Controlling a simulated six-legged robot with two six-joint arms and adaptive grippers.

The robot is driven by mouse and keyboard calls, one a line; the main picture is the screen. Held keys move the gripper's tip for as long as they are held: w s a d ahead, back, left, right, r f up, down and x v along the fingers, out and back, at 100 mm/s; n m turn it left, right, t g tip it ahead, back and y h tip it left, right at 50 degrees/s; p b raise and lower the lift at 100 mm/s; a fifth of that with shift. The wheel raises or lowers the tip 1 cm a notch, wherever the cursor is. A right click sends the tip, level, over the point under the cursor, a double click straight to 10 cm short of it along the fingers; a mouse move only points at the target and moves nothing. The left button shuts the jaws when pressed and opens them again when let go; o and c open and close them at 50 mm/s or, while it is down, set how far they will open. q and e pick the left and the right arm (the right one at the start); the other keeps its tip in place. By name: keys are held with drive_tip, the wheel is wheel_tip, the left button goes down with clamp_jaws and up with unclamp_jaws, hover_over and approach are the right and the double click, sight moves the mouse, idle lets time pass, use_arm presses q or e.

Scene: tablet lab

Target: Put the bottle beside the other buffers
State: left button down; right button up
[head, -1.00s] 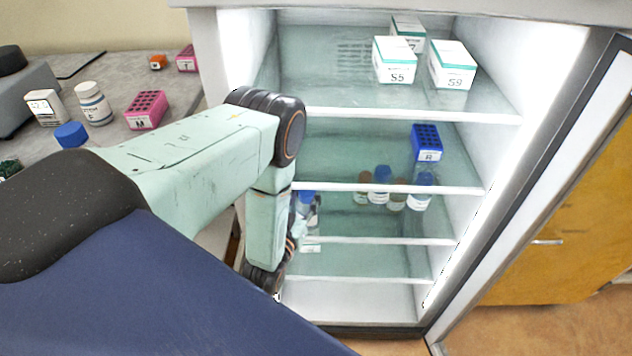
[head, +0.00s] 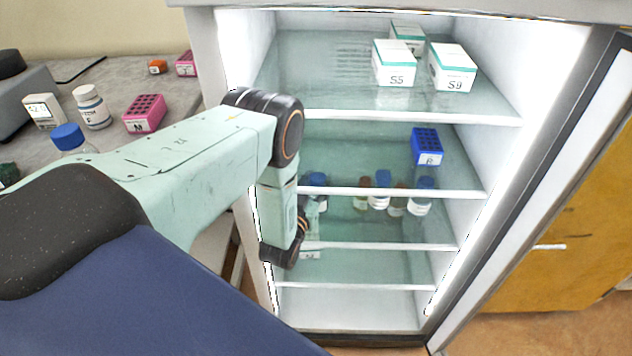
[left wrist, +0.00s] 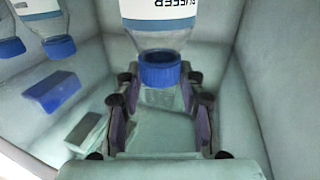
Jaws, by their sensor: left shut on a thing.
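The held bottle, with a blue cap and white label, shows in the head view (head: 318,180) at the left inside the open fridge, partly hidden by my arm. In the left wrist view the bottle (left wrist: 160,22) appears cap-down, its label reading BUFFER. My left gripper (left wrist: 160,88) is shut on it near the cap; in the head view the gripper (head: 311,207) is partly hidden. Blue-capped buffer bottles (head: 380,200) (head: 420,207) stand to the right, apart from the held bottle. Two also show in the left wrist view (left wrist: 50,25). My right gripper is out of view.
Brown bottles (head: 361,201) (head: 397,207) stand among the buffers. White boxes (head: 394,66) are on the top shelf. The fridge's left wall is close to my arm. Another blue-capped bottle (head: 68,138) stands on the counter.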

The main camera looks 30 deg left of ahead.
use_arm(q)
drive_tip(key=c, duration=1.3)
unclamp_jaws()
drive_tip(key=shift+f, duration=0.15)
drive_tip(key=o, duration=0.5)
drive_tip(key=shift+w, duration=0.1)
drive_tip(key=shift+d, duration=0.1)
drive_tip(key=p+v, duration=0.2)
drive_tip(key=v, duration=1)
